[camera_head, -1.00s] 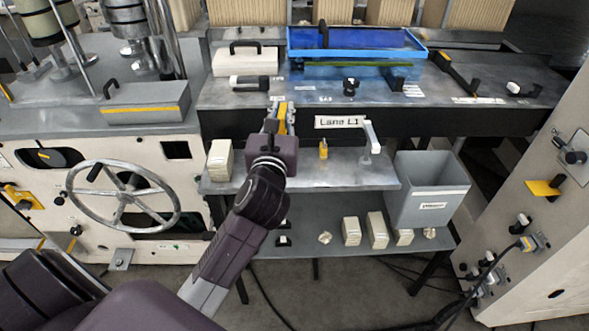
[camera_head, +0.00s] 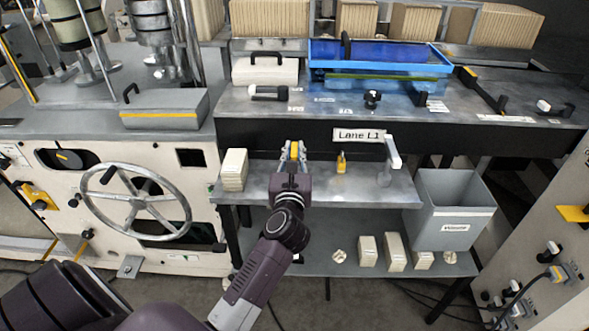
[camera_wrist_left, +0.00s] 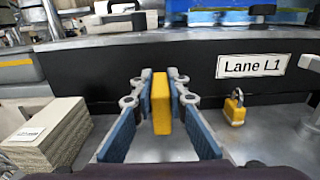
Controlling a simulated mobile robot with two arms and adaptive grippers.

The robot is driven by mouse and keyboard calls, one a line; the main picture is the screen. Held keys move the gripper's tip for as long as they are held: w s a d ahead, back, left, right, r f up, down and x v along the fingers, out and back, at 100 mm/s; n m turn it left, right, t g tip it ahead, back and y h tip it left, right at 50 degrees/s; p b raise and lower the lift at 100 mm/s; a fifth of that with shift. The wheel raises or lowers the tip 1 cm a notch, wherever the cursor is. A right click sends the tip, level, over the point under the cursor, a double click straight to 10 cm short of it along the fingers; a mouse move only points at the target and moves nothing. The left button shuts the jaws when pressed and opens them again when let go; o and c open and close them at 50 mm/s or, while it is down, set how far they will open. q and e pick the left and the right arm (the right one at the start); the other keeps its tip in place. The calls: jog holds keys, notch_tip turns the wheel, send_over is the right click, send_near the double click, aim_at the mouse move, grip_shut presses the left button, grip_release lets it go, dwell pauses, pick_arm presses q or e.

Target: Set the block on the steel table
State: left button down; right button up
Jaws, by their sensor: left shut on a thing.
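My left gripper (camera_head: 294,152) is shut on a yellow block (camera_wrist_left: 161,103), which stands upright between its blue-padded fingers. The block also shows as a small yellow strip in the head view (camera_head: 294,150). The gripper is in front of the dark front panel of the grey steel table (camera_head: 320,98), at the height of the Lane L1 sign or slightly below. In the picture it overlaps the lower grey ledge (camera_head: 255,188); whether the block touches the ledge I cannot tell. My right gripper is not in view.
A stack of pale cards (camera_head: 234,169) is left of the gripper on the ledge. A yellow padlock (camera_head: 341,162) and a grey upright handle (camera_head: 390,158) are to the right. A grey waste bin (camera_head: 452,210) stands further right. A blue tray (camera_head: 380,58) lies on the table.

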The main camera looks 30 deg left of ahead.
pick_arm(q)
jog(key=shift+f, duration=0.35)
notch_tip(320, 180, down, 4)
jog(key=shift+f+b, duration=0.1)
jog(key=shift+b, duration=0.65)
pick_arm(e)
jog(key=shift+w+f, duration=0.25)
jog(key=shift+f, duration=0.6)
pick_arm(q)
jog(key=shift+f, duration=0.1)
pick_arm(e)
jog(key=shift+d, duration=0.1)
pick_arm(q)
jog(key=shift+f, duration=0.15)
jog(key=c, duration=1.9)
grip_release()
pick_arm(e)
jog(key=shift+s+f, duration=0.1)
